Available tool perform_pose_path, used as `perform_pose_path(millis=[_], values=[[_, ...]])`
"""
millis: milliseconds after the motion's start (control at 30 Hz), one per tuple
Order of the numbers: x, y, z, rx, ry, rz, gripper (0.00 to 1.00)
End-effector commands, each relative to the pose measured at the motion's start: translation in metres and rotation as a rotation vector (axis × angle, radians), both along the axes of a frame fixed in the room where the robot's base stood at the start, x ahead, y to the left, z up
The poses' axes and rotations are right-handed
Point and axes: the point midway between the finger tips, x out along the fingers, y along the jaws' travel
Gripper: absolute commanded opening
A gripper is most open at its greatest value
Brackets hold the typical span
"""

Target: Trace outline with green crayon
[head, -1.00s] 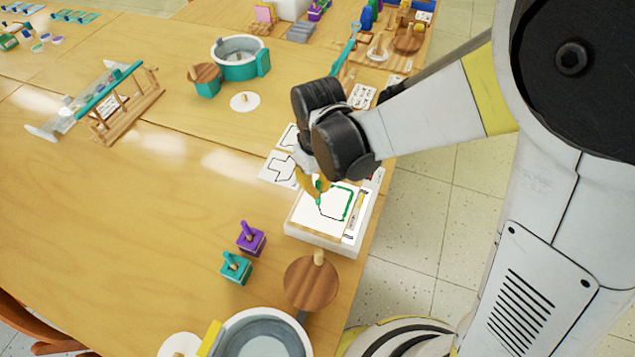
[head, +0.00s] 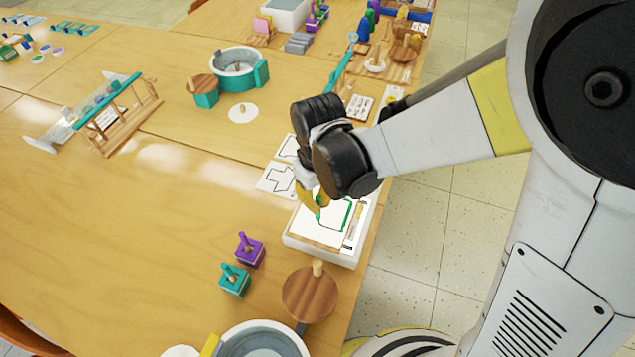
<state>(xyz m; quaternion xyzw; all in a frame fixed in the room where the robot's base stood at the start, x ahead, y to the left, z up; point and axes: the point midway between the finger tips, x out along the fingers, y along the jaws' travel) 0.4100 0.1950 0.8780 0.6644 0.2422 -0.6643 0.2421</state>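A white sheet with an outline (head: 333,229) lies on a white box-like stand (head: 318,250) at the table's right edge. A thick green line runs along the outline's right side. The lower edge shows as a thin dark line. My gripper (head: 318,203), with yellowish fingers, hangs over the sheet's upper left part. It appears shut on the green crayon (head: 318,213), whose small green tip shows at the sheet, at or very near its surface. My wrist and fingers hide the upper part of the outline and most of the crayon.
Cards with printed outlines (head: 275,180) lie behind the stand. A round wooden lid (head: 310,293), a purple block (head: 250,250) and a teal block (head: 235,280) stand in front and to the left. A grey basin (head: 258,342) is at the bottom. The table's left middle (head: 110,235) is clear.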

Motion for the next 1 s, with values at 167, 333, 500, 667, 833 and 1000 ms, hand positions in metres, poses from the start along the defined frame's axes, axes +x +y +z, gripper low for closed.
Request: perform_pose_path(millis=[167,333,500,667,833,1000], values=[[-0.0012,-0.0004,-0.0001,0.000,0.000,0.000,0.00],[-0.0015,-0.0005,-0.0001,0.000,0.000,0.000,0.00],[-0.0054,-0.0017,-0.0002,0.000,0.000,0.000,0.00],[-0.0084,-0.0026,-0.0001,0.000,0.000,0.000,0.00],[-0.0082,-0.0025,0.0000,0.000,0.000,0.000,0.00],[-0.0098,-0.0031,-0.0002,0.000,0.000,0.000,0.00]])
